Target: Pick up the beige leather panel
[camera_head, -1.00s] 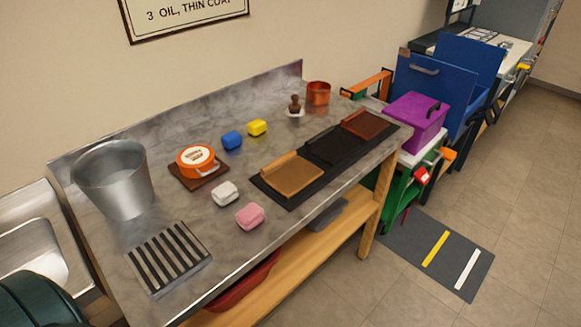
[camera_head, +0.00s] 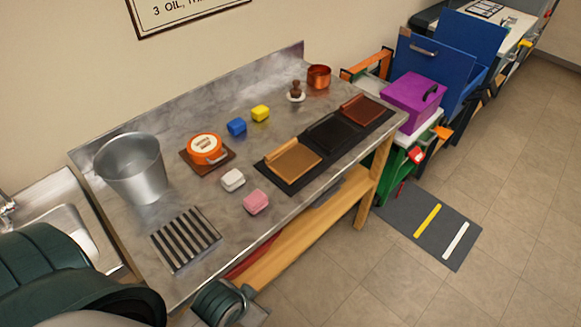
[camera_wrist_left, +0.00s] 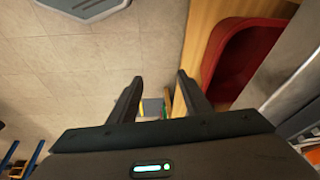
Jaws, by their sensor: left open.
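The beige leather panel (camera_head: 294,160) lies on a dark mat (camera_head: 312,170) near the front edge of the metal-topped table, at the left end of a row with a black panel (camera_head: 328,133) and a red-brown panel (camera_head: 360,109). My left arm shows at the bottom left of the head view, low in front of the table and well apart from the panel. In the left wrist view my left gripper (camera_wrist_left: 157,88) is open and empty, with floor behind its fingers. My right gripper is not in view.
White (camera_head: 232,180) and pink (camera_head: 256,202) blocks sit left of the panel. A metal bucket (camera_head: 134,170), an orange round tin (camera_head: 206,148) and a striped rack (camera_head: 186,240) stand further left. A red bin (camera_wrist_left: 243,60) is on the wooden lower shelf.

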